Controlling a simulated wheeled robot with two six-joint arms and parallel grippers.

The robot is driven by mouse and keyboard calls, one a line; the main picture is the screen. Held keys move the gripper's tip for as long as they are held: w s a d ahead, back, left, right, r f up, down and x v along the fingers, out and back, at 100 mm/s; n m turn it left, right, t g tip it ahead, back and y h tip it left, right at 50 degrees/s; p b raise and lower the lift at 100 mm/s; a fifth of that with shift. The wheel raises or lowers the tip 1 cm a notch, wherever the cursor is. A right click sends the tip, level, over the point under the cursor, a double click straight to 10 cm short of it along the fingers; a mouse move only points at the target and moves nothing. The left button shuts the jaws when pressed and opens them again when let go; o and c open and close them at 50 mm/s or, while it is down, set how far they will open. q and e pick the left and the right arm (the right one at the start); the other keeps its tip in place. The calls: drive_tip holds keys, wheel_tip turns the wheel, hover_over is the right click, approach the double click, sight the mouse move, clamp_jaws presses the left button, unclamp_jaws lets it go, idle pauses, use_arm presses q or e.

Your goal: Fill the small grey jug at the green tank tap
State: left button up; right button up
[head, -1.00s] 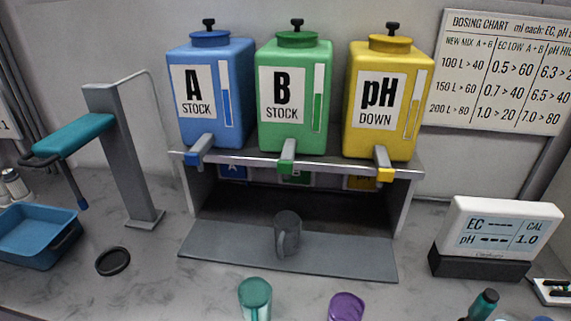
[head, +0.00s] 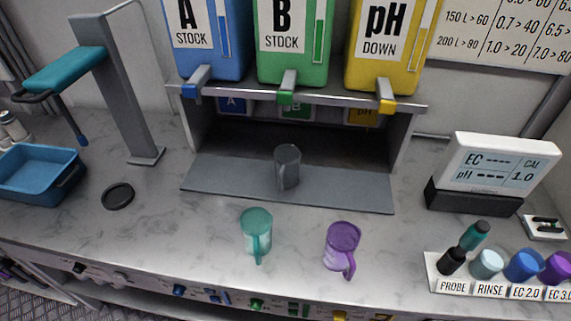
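The small grey jug (head: 288,167) stands upright on the grey tray (head: 230,182) in front of the tank shelf. It is roughly below the green tap, its handle towards me. The green tank (head: 294,50), marked B STOCK, is in the middle of the shelf. Its green tap (head: 286,93) points forward over the shelf's front edge. I cannot tell whether the jug holds anything. Neither of my grippers shows in the head view.
A teal jug (head: 256,230) and a purple jug (head: 342,243) stand on the bench in front of the tray. Blue (head: 208,45) and yellow (head: 390,50) tanks flank the green one. A meter (head: 490,170) and labelled cups are at right; a blue basin (head: 38,175) is at left.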

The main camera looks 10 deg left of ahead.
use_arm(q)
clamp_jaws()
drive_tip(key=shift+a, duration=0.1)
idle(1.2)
